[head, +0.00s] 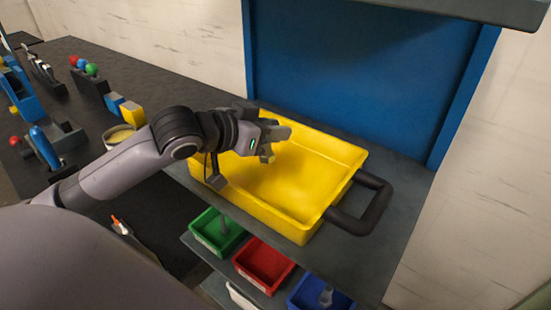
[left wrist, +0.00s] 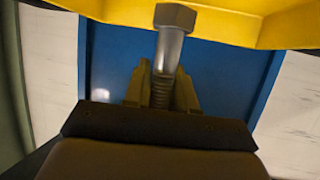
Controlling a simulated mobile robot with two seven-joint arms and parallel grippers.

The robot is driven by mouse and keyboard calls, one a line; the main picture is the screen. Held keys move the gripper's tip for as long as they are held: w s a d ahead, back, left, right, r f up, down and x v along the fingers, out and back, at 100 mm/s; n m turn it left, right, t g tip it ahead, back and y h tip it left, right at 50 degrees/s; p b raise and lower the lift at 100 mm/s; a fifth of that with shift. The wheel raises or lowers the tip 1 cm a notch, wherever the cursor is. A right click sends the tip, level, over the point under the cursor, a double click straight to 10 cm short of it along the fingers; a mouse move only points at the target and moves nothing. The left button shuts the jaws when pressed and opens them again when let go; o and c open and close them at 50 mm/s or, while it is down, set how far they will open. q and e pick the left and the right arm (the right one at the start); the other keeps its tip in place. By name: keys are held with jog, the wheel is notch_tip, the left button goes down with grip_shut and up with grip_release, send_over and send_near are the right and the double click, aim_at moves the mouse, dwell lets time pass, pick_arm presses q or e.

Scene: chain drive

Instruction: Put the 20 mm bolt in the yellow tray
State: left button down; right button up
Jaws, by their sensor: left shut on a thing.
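The yellow tray (head: 318,223) lies on a dark grey shelf, with a black handle on its right side. My left gripper (head: 270,146) is over the tray's left part. In the left wrist view my left gripper (left wrist: 162,92) is shut on a grey hex-head bolt (left wrist: 169,50). Its fingers are around the threaded end, and the head points away from the gripper. The tray's yellow wall (left wrist: 225,22) shows beyond the bolt head. I cannot read the bolt's size, and I cannot make it out clearly in the head view. My right gripper is not in view.
Below the shelf are a green bin (head: 207,240) and a blue bin (head: 300,293), each with a grey part inside, and a red bin (head: 262,266). A blue panel (head: 350,75) stands behind the tray. Tools and coloured parts stand on the dark bench at left.

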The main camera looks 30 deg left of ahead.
aim_at(273, 154)
pick_arm(q)
jog(key=shift+f+b, duration=0.35)
jog(key=shift+f, duration=2.45)
jog(key=shift+f, duration=0.15)
jog(key=c, duration=0.9)
grip_release()
